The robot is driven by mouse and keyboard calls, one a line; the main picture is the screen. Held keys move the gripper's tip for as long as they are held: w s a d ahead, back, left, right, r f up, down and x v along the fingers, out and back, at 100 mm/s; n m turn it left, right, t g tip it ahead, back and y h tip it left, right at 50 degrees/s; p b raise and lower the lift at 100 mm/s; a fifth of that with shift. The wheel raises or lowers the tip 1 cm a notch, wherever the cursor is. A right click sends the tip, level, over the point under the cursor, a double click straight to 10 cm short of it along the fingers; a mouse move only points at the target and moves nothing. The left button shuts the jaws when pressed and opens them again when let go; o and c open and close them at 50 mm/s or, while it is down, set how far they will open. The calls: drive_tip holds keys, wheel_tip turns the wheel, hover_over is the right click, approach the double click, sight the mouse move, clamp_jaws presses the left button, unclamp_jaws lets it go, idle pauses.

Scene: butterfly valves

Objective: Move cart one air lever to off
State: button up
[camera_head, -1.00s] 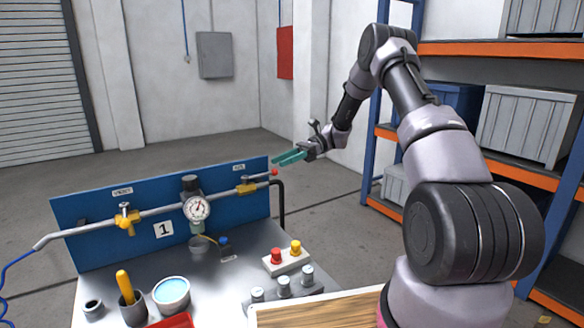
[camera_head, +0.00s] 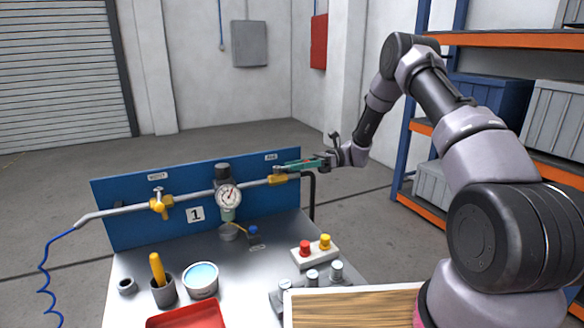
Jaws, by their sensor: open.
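Cart one is the metal-topped bench with a blue back panel (camera_head: 125,222), marked by a "1" plate (camera_head: 196,214). A pipe runs along the panel. On its right part, below a small label that seems to read AIR (camera_head: 270,157), sits a brass valve (camera_head: 277,179). My gripper (camera_head: 287,167), with teal fingers, is open just above and right of this valve. The fingers cover the air lever, so its angle and any contact cannot be told.
A round gauge (camera_head: 228,196) stands mid-pipe. A dark bent pipe (camera_head: 312,197) drops at the panel's right end. The cart top holds a button box (camera_head: 316,251), a blue-filled tub (camera_head: 201,278), a yellow-handled tool (camera_head: 157,268) and a red tray (camera_head: 190,316). Shelves stand at right.

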drive_tip(key=shift+x, duration=0.85)
clamp_jaws()
idle(0.8)
